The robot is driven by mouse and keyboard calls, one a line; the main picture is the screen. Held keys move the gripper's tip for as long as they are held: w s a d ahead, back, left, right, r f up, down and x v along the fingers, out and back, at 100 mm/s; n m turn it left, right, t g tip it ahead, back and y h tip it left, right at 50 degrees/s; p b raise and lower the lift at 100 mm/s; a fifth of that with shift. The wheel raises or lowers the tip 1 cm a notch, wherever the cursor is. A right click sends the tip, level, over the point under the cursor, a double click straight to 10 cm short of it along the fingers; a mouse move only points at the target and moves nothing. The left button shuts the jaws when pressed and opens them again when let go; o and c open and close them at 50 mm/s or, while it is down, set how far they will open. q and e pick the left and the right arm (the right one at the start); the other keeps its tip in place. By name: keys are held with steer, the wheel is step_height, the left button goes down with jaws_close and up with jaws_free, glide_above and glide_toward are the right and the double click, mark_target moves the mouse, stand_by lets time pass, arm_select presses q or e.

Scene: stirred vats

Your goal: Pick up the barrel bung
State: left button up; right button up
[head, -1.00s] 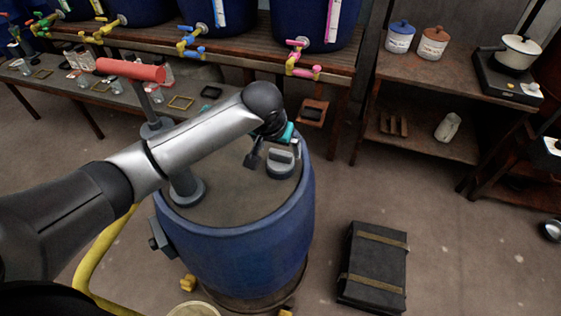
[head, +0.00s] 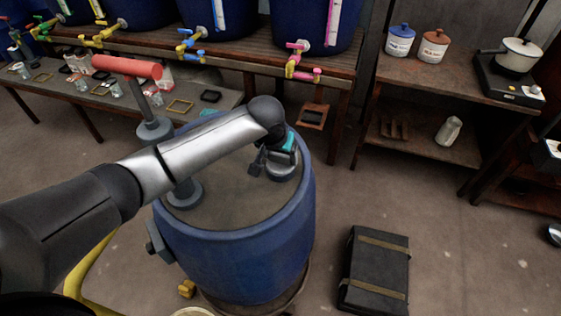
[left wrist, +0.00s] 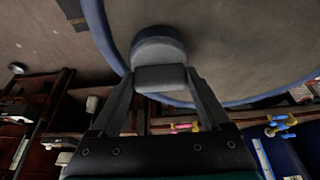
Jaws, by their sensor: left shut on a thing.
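The barrel bung is a grey round plug with a raised grip block. In the head view the bung (head: 281,174) sits at the right side of the blue barrel's top (head: 235,200), partly hidden by my left gripper. In the left wrist view the bung (left wrist: 158,52) shows its round base on the barrel top and its block between the fingers. My left gripper (left wrist: 160,80) is shut on that block; in the head view the gripper (head: 275,160) is above the bung at the arm's end. My right gripper is not in view.
A pump with a red handle (head: 127,66) stands on the barrel's left side. A black case (head: 374,270) lies on the floor to the right. Behind are a bench of vats with coloured taps (head: 300,66) and a shelf (head: 420,90) with jars. A yellow hose (head: 85,270) runs at the left.

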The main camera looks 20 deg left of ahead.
arm_select(q)
steer(key=c, duration=0.6)
